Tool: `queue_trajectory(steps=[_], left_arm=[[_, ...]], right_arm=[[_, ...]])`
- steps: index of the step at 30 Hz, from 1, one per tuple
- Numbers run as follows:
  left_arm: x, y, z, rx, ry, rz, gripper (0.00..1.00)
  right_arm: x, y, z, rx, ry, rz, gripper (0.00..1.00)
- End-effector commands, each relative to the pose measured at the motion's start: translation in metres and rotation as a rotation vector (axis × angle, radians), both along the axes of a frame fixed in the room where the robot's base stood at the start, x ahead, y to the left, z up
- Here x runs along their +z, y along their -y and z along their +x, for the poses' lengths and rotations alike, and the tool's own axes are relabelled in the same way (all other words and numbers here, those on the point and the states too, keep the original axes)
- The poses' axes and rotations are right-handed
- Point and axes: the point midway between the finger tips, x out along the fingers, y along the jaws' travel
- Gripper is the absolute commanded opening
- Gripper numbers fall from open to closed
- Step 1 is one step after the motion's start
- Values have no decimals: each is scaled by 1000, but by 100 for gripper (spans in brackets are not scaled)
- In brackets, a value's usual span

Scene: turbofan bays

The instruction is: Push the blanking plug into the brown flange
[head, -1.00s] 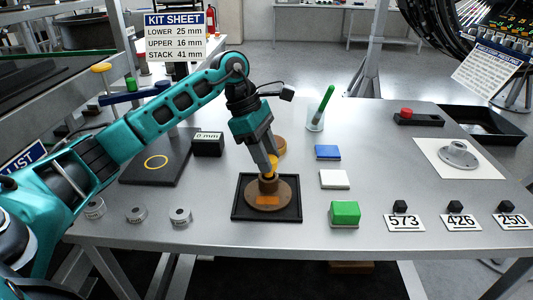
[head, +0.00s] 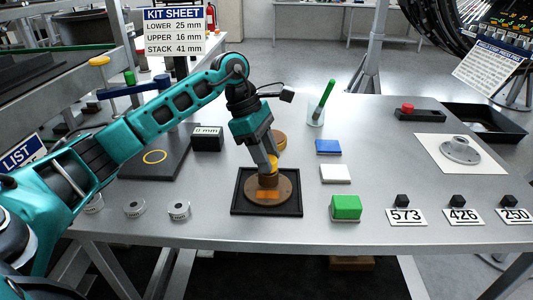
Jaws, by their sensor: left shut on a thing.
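The brown flange (head: 285,194) lies in a black square tray (head: 238,204) near the front middle of the table, its raised hub pointing up. An orange mark shows on its front. My left gripper (head: 270,168) points down over the hub and is shut on the yellow blanking plug (head: 268,171). The plug is at the top of the hub; the fingers hide part of it, and I cannot tell how deep it sits. My right gripper is not in view.
Green (head: 346,207), white (head: 335,173) and blue (head: 328,147) blocks stand right of the tray. Small metal rings (head: 179,210) lie to its left. A brown round piece (head: 279,141) sits behind my gripper. A grey flange (head: 459,150) rests on a white sheet at right.

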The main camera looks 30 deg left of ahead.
Motion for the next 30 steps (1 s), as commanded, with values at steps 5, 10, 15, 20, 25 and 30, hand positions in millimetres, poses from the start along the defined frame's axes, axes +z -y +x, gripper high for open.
queue_trajectory(steps=[5, 10, 15, 20, 25, 30], left_arm=[[-5, 0, 0, 0, 0, 0, 11], [-5, 0, 0, 0, 0, 0, 50], [-4, 0, 0, 0, 0, 0, 66], [-4, 0, 0, 0, 0, 0, 69], [-4, 0, 0, 0, 0, 0, 81], [-4, 0, 0, 0, 0, 0, 90]], right_arm=[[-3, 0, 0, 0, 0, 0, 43], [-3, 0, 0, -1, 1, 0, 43], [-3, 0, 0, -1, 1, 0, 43], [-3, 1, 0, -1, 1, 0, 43], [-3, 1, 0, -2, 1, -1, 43], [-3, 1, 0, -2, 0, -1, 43]])
